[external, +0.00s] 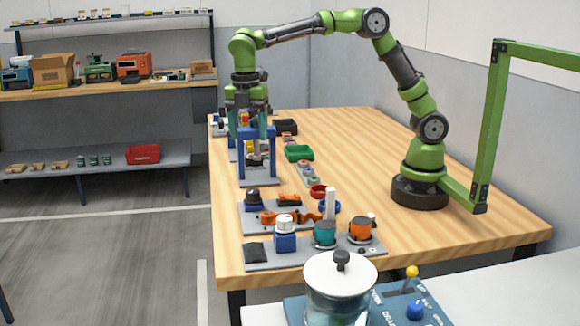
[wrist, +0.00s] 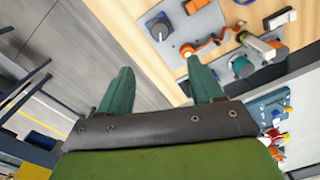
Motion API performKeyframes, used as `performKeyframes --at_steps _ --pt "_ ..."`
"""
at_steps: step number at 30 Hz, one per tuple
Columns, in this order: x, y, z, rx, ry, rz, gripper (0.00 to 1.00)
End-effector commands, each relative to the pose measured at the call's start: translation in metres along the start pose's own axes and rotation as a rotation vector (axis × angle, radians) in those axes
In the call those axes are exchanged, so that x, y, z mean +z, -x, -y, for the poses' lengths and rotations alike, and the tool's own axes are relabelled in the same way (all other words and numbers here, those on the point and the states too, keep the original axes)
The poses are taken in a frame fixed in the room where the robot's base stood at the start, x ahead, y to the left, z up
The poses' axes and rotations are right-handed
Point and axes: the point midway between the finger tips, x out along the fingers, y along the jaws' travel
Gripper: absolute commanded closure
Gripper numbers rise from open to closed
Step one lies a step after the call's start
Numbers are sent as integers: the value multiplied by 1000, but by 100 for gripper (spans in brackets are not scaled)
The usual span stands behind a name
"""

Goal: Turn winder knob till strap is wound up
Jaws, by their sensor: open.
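A dark round knob on a blue base (external: 252,197), which looks like the winder knob, stands on a grey plate near the table's left edge. It also shows in the wrist view (wrist: 159,29), with a white mark on its top. An orange strap-like piece (external: 268,218) lies beside it; in the wrist view the orange piece (wrist: 206,48) runs right from the knob's plate. I cannot tell how much is wound. My gripper (external: 249,130) points down above a blue frame, well behind the knob. Its teal fingers (wrist: 160,72) are apart with nothing between them.
The blue frame (external: 258,170) stands under my gripper. A white post (external: 330,203), teal and orange cups (external: 325,233) and a white-topped blue block (external: 285,240) stand near the knob. A green tray (external: 299,153) lies behind.

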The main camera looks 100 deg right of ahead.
Motion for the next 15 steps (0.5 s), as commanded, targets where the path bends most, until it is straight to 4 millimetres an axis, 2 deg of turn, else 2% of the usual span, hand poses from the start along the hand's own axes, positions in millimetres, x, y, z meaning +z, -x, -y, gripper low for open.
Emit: performKeyframes --at_steps 15 --pt "0 -110 1 -4 -4 0 34"
